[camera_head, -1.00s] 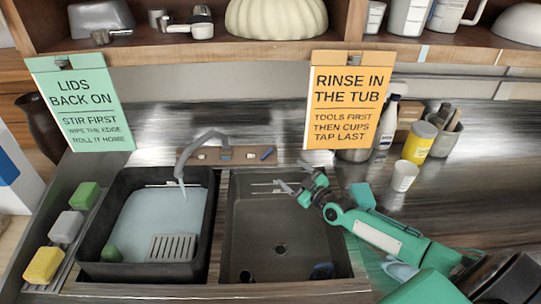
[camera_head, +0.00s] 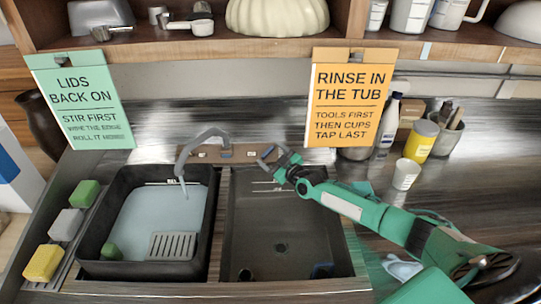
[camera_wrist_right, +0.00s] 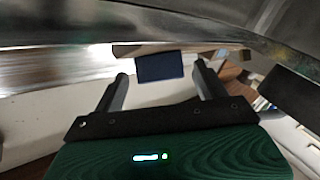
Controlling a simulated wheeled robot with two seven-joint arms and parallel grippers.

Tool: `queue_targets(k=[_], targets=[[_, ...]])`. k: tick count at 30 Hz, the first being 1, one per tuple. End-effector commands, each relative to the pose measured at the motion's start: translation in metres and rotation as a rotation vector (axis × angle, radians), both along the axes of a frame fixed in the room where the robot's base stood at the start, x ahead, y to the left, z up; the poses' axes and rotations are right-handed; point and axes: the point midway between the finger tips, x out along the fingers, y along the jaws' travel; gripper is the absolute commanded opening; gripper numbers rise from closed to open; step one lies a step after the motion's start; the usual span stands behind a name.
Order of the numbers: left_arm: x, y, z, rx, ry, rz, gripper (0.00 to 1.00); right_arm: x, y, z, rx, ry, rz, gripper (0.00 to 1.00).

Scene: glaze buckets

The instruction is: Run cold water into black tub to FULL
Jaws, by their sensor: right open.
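The black tub (camera_head: 141,271) stands in the left basin, with pale blue water (camera_head: 150,212) in it below the rim. The grey tap (camera_head: 206,135) arches over it, and a thin stream (camera_head: 184,189) falls from its spout. The tap's wooden strip (camera_head: 208,153) carries a blue mark and a red mark. My right gripper (camera_head: 268,156) is open at the strip's right end, hiding the blue lever there. In the right wrist view, a dark blue block (camera_wrist_right: 161,67), apparently that lever, shows beyond and between the open fingers (camera_wrist_right: 161,72). Contact cannot be told. My left gripper is out of view.
A grey slotted grate (camera_head: 172,246) and a green piece (camera_head: 112,252) lie in the tub. The right basin (camera_head: 280,222) is mostly empty. A white cup (camera_head: 405,175) and yellow can (camera_head: 421,141) stand right.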

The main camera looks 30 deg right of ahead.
Motion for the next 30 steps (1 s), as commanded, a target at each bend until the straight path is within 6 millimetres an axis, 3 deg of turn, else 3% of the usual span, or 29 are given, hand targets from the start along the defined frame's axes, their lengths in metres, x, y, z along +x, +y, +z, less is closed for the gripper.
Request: queue_targets(k=[14, 21, 30], targets=[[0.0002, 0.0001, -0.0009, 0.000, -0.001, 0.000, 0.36, 0.0086, 0.0017, 0.0006, 0.000, 0.000, 0.000, 0.75], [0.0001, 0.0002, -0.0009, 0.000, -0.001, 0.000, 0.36, 0.0085, 0.0015, 0.0005, 0.000, 0.000, 0.000, 0.30], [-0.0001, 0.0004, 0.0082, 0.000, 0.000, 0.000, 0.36, 0.0078, 0.0028, 0.0019, 0.016, -0.006, -0.022, 0.30]])
